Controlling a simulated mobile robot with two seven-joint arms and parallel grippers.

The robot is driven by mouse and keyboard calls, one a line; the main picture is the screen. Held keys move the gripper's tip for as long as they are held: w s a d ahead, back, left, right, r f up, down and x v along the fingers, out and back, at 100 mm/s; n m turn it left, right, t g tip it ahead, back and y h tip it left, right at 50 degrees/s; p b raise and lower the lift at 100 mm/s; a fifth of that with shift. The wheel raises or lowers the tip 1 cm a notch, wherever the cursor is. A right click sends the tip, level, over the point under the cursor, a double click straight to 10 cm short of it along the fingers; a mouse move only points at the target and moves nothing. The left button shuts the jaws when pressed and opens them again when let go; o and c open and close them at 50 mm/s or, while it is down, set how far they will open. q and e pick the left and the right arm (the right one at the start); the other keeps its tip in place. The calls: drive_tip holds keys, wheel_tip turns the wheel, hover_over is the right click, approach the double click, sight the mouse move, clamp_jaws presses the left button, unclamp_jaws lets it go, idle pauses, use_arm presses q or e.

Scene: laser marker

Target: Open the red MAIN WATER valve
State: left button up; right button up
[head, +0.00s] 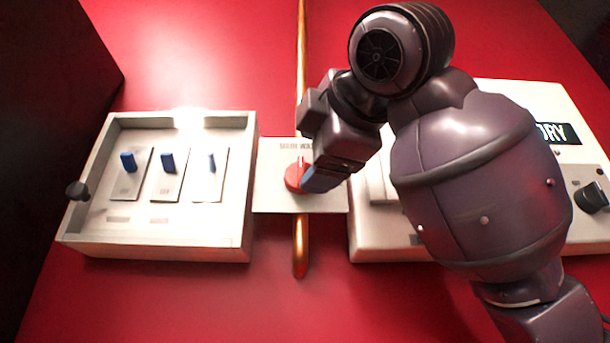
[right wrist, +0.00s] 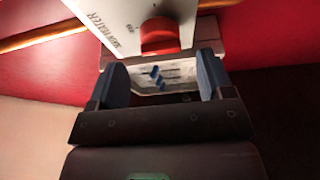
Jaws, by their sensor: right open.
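The red valve knob (head: 294,177) sits on a pale plate (head: 272,190) mounted on a copper pipe, in the middle of the head view. The plate carries printed lettering, partly covered by my arm. My right gripper (head: 318,180) is right beside the knob and hides part of it. In the right wrist view the red knob (right wrist: 160,36) lies just beyond the two blue fingertips (right wrist: 162,80), which stand apart with nothing between them. I cannot tell whether a finger touches the knob. My left gripper is not in view.
An open grey box with several blue switches (head: 168,161) is left of the plate. The copper pipe (head: 300,250) runs along the red surface.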

drive_tip(key=b+v, duration=0.1)
drive_tip(key=v, duration=0.4)
drive_tip(key=shift+s+d, duration=0.2)
drive_tip(key=shift+s, duration=0.15)
idle(0.3)
